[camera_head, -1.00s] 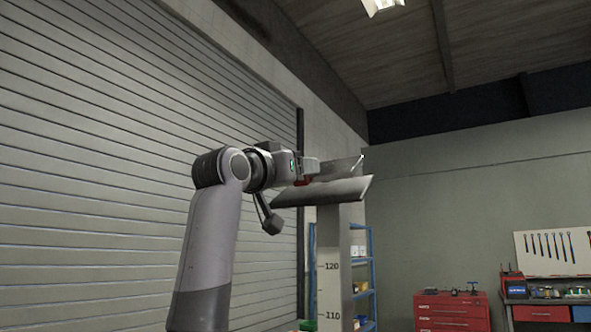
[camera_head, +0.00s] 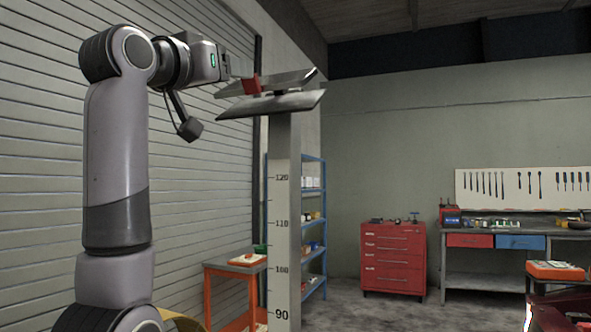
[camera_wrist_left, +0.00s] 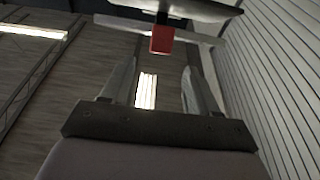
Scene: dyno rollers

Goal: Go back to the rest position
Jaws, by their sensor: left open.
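My left arm is raised at the left of the head view. Its gripper (camera_head: 238,76) is at the height of the plates on top of a tall grey post (camera_head: 282,220) with a number scale. In the left wrist view the two fingers (camera_wrist_left: 158,78) are spread with nothing between them. A red block (camera_wrist_left: 162,40) on the plate assembly shows beyond the fingertips; it also shows in the head view (camera_head: 251,85). A gap shows between fingers and block in the wrist view. My right gripper is not in view.
Angled grey plates (camera_head: 272,102) cap the post, close to my left gripper. Behind are an orange-legged table (camera_head: 235,270), a blue shelf (camera_head: 314,210), a red tool cabinet (camera_head: 393,258) and a workbench (camera_head: 500,237). Floor is clear before the cabinet.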

